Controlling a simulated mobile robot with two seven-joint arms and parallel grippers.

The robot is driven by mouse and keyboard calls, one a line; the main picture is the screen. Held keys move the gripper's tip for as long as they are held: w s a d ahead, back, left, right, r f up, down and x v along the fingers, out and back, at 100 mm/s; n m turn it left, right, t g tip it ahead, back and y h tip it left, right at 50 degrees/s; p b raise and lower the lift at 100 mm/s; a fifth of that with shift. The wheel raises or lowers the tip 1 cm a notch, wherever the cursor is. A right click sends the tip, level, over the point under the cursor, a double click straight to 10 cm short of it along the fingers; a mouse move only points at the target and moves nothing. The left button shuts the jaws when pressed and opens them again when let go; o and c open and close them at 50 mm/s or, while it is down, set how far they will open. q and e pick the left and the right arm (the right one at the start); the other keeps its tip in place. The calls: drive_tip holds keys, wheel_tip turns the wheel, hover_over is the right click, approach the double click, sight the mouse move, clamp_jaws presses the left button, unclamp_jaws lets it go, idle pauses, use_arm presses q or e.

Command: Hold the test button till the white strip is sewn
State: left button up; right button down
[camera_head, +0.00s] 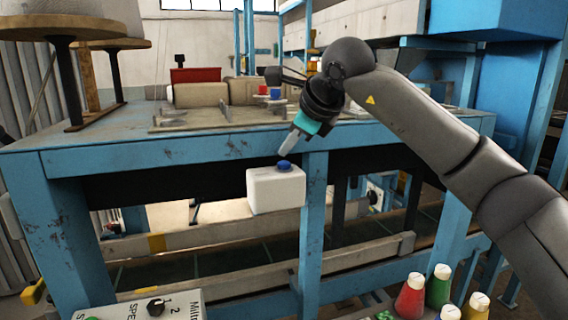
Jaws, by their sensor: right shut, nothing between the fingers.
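A white box (276,192) with a blue round button (284,165) on top is mounted at the front edge of the blue machine table. My right gripper (282,153) is shut and empty, pointing down and left. Its fingertips are right at the blue button, just above or touching it; I cannot tell which. Beige sack-like rolls (201,94) lie on the table behind. I cannot make out a white strip for certain. My left gripper is not in view.
The blue table (190,148) fills the middle. A grey control box (140,307) with a black rotary switch is at the lower left. Bottles in red (411,297), green (438,287) and yellow (476,307) stand at the lower right. Large spools (60,24) stand at the upper left.

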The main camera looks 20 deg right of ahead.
drive_tip(key=shift+f, duration=0.35)
drive_tip(key=shift+f+b, duration=0.55)
idle(1.6)
idle(4.8)
drive_tip(key=shift+r+p, duration=0.8)
drive_tip(key=shift+r, duration=0.2)
